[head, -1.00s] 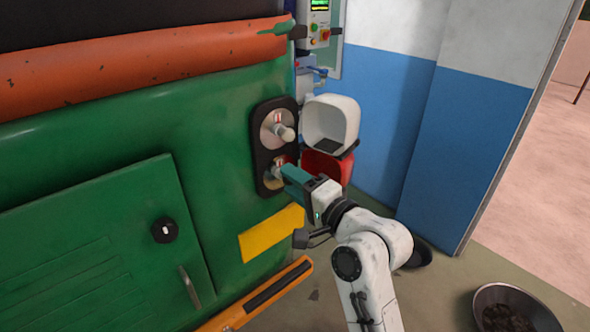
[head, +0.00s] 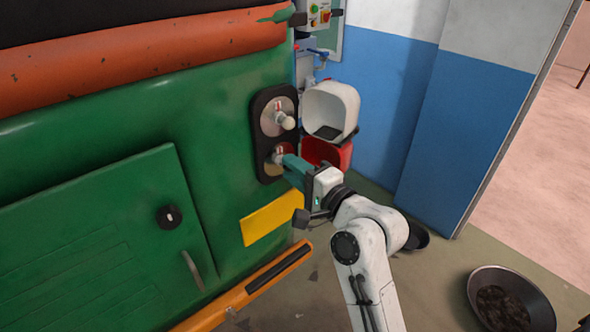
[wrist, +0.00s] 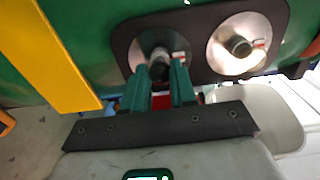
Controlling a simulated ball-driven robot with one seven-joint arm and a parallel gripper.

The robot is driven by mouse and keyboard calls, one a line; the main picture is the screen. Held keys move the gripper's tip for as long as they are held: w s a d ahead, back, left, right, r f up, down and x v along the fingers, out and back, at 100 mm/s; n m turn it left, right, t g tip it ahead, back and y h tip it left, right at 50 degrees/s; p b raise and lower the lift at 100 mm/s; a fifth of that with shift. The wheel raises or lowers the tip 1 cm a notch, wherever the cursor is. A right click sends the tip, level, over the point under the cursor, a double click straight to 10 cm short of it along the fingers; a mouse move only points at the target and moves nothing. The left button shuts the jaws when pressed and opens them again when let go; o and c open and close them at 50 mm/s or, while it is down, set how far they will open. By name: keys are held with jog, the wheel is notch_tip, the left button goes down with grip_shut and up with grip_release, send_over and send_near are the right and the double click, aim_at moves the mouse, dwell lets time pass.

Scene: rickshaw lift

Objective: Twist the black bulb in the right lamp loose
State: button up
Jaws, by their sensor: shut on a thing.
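A black lamp plate (head: 261,140) on the green body holds two round silver reflectors, one above the other. My gripper (head: 283,159) is at the lower reflector (head: 271,168). In the wrist view my gripper (wrist: 160,72) has its teal fingers closed on either side of the black bulb (wrist: 158,68), which sits in the left-hand reflector (wrist: 142,47) there. In the head view the fingers hide most of this bulb. The upper reflector carries a pale bulb (head: 288,123), untouched; in the wrist view its reflector (wrist: 226,53) is on the right.
A white bin (head: 332,105) and a red bin (head: 338,155) hang right beside the lamp plate. A yellow plate (head: 271,224) and an orange bar (head: 270,283) lie below. A metal bowl (head: 512,300) with dark contents stands on the floor at right.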

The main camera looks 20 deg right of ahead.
jog(key=shift+f, duration=0.1)
jog(key=shift+n+b, duration=1)
jog(key=shift+n, duration=1)
